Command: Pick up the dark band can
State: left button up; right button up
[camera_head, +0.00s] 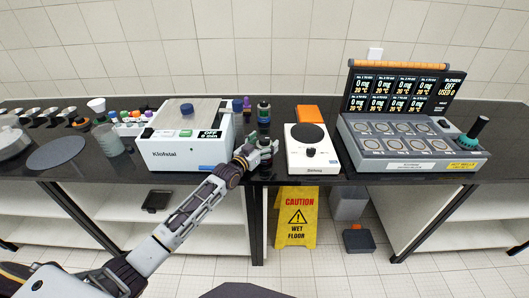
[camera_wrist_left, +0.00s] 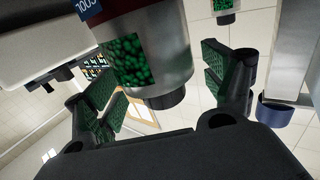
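In the left wrist view a metallic can (camera_wrist_left: 168,62) has a dark reddish band at its top, a blue label and a window of green grains. It stands between the fingers of my left gripper (camera_wrist_left: 160,80), which look open, with narrow gaps at the sides. In the head view my left gripper (camera_head: 263,149) is at the table's front, between the white box and the hotplate, and partly hides the can (camera_head: 265,141). A second banded can (camera_head: 264,111) stands behind it. My right gripper is out of view.
The white box (camera_head: 176,153) stands close on the left and the white hotplate (camera_head: 312,162) close on the right. An orange block (camera_head: 310,113) and a purple-topped bottle (camera_head: 247,104) are behind. A grey multi-station unit (camera_head: 410,166) is further right.

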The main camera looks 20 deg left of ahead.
pick_arm(q)
jog(key=c, duration=0.9)
jog(key=shift+c, duration=1.4)
jog(key=shift+r, duration=0.1)
jog(key=shift+c, duration=0.2)
notch_tip(320, 180, up, 9)
jog(key=shift+f, duration=0.15)
jog(key=shift+r, duration=0.7)
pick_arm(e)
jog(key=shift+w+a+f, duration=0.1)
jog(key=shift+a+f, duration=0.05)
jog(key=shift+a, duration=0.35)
